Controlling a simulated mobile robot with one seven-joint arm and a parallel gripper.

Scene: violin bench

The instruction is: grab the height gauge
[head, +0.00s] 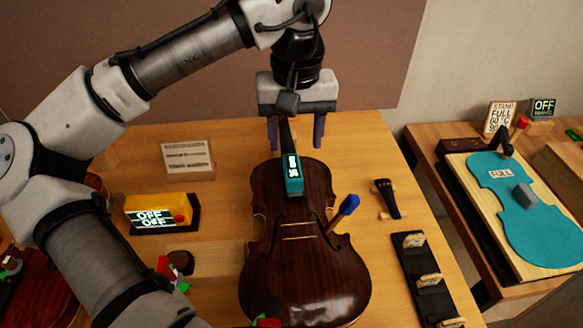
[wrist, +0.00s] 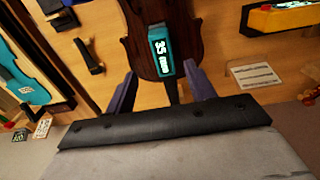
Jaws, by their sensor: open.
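The height gauge (head: 293,186) is a small teal device with a lit display. It sits on the dark brown violin (head: 300,262) at the top of the body, where the neck begins. In the wrist view the gauge (wrist: 163,45) shows upright between the lines of my two fingers, its display partly readable. My gripper (head: 295,143) is open and empty, its two purple fingers pointing down over the violin's neck. The gauge lies just beyond the fingertips, and I see no contact. The neck is partly hidden by my gripper.
A yellow box reading OFF (head: 158,213) and a card on a block (head: 188,159) stand left of the violin. A blue-handled tool (head: 345,211) stands close to its right, near a tailpiece (head: 387,197) and a black rack (head: 425,270). A second bench holds a teal violin-shaped plate (head: 535,215).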

